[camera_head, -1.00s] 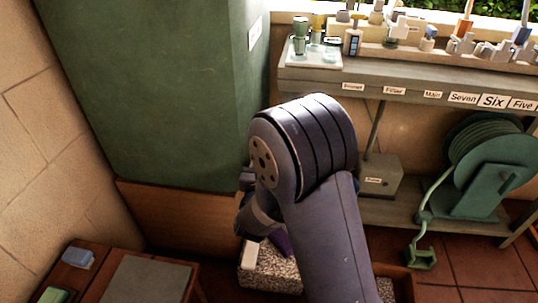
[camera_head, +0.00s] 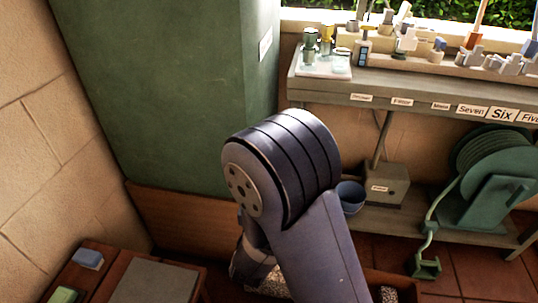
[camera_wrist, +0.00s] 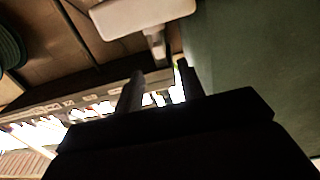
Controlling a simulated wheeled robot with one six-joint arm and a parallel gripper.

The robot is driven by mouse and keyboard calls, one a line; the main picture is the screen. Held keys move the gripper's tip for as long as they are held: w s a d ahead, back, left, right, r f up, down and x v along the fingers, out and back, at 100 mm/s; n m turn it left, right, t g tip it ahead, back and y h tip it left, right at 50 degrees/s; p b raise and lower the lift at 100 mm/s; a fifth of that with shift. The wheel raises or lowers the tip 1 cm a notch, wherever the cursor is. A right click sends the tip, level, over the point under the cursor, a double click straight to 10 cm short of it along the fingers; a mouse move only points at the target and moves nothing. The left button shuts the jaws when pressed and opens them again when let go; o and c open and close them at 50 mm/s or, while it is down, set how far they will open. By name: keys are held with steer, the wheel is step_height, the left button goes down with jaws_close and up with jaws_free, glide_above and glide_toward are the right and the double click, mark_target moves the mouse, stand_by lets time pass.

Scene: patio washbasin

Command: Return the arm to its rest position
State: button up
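My arm fills the middle of the head view, bent at a large dark purple-grey joint. My gripper is mostly hidden there behind my own arm. In the wrist view, my gripper (camera_wrist: 160,68) shows two dark fingers with a clear gap between them. Nothing is visibly held. The wrist picture is upside down, with the bench and its labels at the lower left and the green cabinet (camera_wrist: 250,50) at the right. A pale block with a short stem (camera_wrist: 145,15) shows beyond the fingers at the top; I cannot tell how far away it is.
The green cabinet (camera_head: 165,90) stands behind my arm. The bench (camera_head: 420,98) at right carries small fittings. Below it are a blue bowl (camera_head: 350,197), a grey box (camera_head: 384,183) and a green hose reel (camera_head: 500,200). A low wooden table (camera_head: 95,270) is at the lower left.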

steer(key=b+x, duration=0.2)
steer(key=x, duration=0.8)
steer(key=shift+w+d, duration=0.1)
steer(key=shift+w, duration=0.15)
steer(key=shift+y, duration=0.3)
